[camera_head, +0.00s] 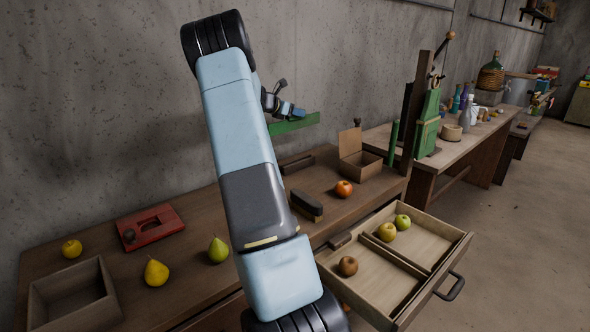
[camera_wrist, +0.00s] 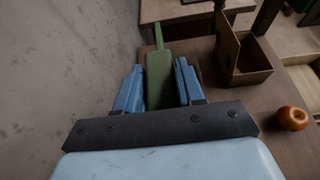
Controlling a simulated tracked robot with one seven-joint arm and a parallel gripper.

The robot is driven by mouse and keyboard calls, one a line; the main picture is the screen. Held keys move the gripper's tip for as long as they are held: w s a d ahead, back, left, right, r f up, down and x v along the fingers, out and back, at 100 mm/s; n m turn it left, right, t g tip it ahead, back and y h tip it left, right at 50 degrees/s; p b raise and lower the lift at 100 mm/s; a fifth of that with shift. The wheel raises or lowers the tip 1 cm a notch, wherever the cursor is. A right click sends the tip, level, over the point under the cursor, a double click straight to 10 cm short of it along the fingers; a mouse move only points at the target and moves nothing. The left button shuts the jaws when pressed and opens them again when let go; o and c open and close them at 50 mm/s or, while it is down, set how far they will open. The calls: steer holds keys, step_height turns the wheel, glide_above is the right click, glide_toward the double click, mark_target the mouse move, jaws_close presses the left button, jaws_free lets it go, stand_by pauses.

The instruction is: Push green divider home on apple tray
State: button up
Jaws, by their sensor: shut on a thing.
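The green divider (camera_head: 304,122) is a long flat strip held in the air above the back of the workbench, near the wall. My gripper (camera_head: 287,109) is shut on it. In the wrist view the divider (camera_wrist: 158,72) stands between the two blue fingers, its narrow end pointing away from me. My arm hides part of it in the head view. The apple tray (camera_head: 441,279) is a pale wooden drawer pulled out at the bench front, apart from the divider. A brown fruit (camera_head: 348,266) lies in one compartment; a yellow apple (camera_head: 387,232) and a green apple (camera_head: 403,222) lie further back.
On the bench (camera_head: 205,285) are an open cardboard-coloured box (camera_head: 361,168), an orange-red fruit (camera_head: 344,188), a dark brush-like block (camera_head: 306,205), two pears, a red plate (camera_head: 150,226) and an empty wooden box (camera_head: 72,293). A tall green device (camera_head: 428,122) stands at right.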

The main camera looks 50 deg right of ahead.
steer(key=shift+s+d, duration=0.25)
steer(key=shift+f, duration=0.4)
step_height(320, 180, down, 17)
steer(key=shift+s+d+r, duration=0.1)
steer(key=shift+r, duration=0.05)
steer(key=o, duration=1.1)
steer(key=shift+o, duration=0.2)
steer(key=shift+f, duration=0.25)
